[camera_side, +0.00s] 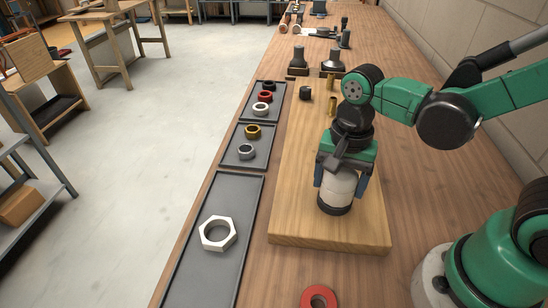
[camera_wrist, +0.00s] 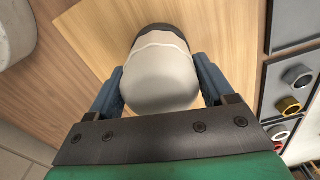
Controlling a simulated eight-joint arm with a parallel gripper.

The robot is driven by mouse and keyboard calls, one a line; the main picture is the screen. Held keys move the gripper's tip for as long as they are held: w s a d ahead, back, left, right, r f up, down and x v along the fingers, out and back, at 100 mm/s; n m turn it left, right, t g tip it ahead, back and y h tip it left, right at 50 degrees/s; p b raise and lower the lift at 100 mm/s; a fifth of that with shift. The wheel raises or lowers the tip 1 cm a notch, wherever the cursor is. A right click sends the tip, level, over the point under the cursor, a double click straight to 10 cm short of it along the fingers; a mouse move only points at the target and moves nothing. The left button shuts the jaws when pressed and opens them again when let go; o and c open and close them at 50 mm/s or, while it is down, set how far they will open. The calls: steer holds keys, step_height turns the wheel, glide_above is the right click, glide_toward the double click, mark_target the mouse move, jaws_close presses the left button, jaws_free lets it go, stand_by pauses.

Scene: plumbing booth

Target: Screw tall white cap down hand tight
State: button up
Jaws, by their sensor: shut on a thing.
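The tall white cap (camera_side: 338,187) stands on a dark base (camera_side: 335,208) near the front of the wooden board (camera_side: 290,225). My gripper (camera_side: 338,182) comes down over it from above, with its blue-grey fingers on either side. In the wrist view the cap (camera_wrist: 162,80) fills the space between the two fingers of my gripper (camera_wrist: 160,90), and the dark base (camera_wrist: 160,32) shows beyond it. The gripper is shut on the cap. The cap looks upright in the side view. The threads under the cap are hidden.
Dark trays left of the board hold a white hex nut (camera_side: 217,233) and several coloured rings. A red ring (camera_side: 319,297) lies in front of the board. Brass fittings (camera_side: 331,104) and a black fitting (camera_side: 305,92) stand at the board's far end.

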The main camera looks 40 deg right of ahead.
mark_target(342, 170)
steer(key=shift+m, duration=0.8)
steer(key=o, duration=1.2)
steer(key=shift+c, duration=0.2)
steer(key=shift+r, duration=2.5)
